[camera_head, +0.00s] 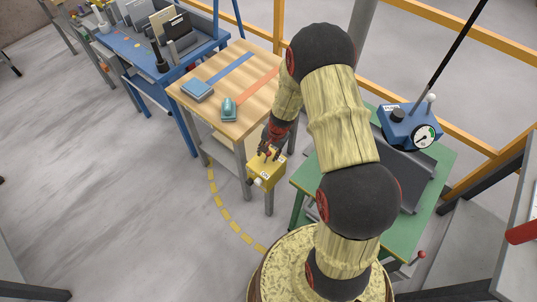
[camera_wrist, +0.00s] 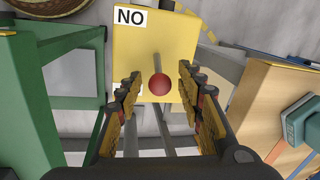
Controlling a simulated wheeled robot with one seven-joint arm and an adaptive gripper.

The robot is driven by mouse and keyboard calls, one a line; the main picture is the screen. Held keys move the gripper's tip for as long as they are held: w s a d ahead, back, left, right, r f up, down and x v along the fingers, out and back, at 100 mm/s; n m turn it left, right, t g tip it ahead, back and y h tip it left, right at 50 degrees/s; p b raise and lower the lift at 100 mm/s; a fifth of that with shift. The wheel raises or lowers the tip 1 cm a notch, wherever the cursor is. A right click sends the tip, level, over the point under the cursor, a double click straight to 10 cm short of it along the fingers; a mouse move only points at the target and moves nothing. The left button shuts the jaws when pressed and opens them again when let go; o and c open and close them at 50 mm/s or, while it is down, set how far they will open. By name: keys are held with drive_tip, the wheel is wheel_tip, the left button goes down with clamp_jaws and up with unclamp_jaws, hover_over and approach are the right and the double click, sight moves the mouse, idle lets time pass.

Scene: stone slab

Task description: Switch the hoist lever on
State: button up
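The hoist lever is a thin grey rod with a red ball knob (camera_wrist: 159,85) on a yellow box (camera_wrist: 180,35). A white label (camera_wrist: 130,17) near the box's edge reads upside down as ON. In the head view the yellow box (camera_head: 264,181) is beside the wooden table's front leg. My gripper (camera_wrist: 159,90) is open, with one finger on each side of the red knob and a visible gap to both. In the head view my gripper (camera_head: 269,150) is over the box and partly hides the lever. Another white patch on the box is mostly hidden behind the left finger.
A wooden table (camera_head: 209,104) holds a blue block (camera_head: 197,91) and a teal object (camera_head: 229,108). A green table (camera_head: 299,180) on the right carries a blue gauge box (camera_head: 408,125). A blue bench (camera_head: 147,55) stands far left. Floor at left is open.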

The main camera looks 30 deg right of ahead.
drive_tip(key=shift+c, duration=1.3)
clamp_jaws()
